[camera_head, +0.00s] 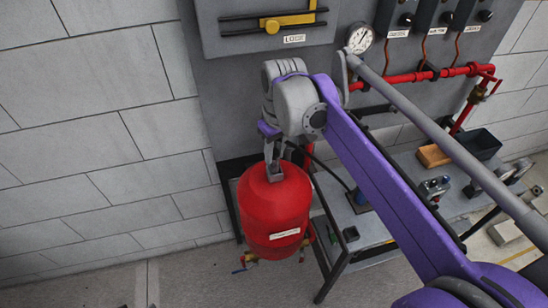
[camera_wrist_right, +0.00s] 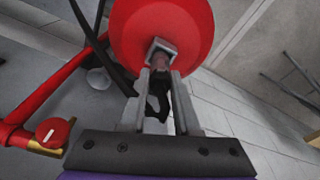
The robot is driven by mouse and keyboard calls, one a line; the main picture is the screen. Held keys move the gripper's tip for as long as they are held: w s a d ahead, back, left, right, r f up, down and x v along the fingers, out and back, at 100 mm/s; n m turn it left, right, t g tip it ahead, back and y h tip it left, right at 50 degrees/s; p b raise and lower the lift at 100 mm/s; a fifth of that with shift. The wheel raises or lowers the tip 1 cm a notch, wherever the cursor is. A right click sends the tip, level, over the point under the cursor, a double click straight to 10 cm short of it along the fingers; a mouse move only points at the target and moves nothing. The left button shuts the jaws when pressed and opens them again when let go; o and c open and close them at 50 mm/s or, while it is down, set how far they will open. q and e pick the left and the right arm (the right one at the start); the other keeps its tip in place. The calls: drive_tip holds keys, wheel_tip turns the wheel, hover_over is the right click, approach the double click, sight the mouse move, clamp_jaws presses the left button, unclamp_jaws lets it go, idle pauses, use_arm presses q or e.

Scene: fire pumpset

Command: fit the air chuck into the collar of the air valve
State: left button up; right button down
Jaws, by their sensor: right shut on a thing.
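The red pressure vessel (camera_head: 275,210) hangs or stands at the lower middle of the head view. The right wrist view shows its rounded red end (camera_wrist_right: 190,25) with a squarish grey collar (camera_wrist_right: 160,46) in the middle. My right gripper (camera_head: 274,170) is at the top of the vessel. In the wrist view its fingertips (camera_wrist_right: 161,75) are shut on a small, dull pinkish cylindrical piece (camera_wrist_right: 160,61), which I take for the air chuck. The piece's front end is at the collar; how deep it sits is hidden. My left gripper is not in view.
A dark panel with a pressure gauge (camera_head: 360,38) and red pipe (camera_head: 410,78) stands behind. A red valve knob (camera_wrist_right: 52,131) is left in the wrist view. The pale wall at left is clear.

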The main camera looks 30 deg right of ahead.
drive_tip(key=shift+f, duration=0.95)
drive_tip(key=shift+f, duration=0.15)
drive_tip(key=c, duration=0.6)
unclamp_jaws()
drive_tip(key=shift+c, duration=0.2)
drive_tip(key=shift+r, duration=0.3)
wheel_tip(320, 180, up, 12)
drive_tip(key=s, duration=0.1)
drive_tip(key=shift+s+f+p, duration=0.15)
drive_tip(key=shift+s+p, duration=0.05)
drive_tip(key=shift+p, duration=0.25)
drive_tip(key=shift+d, duration=0.1)
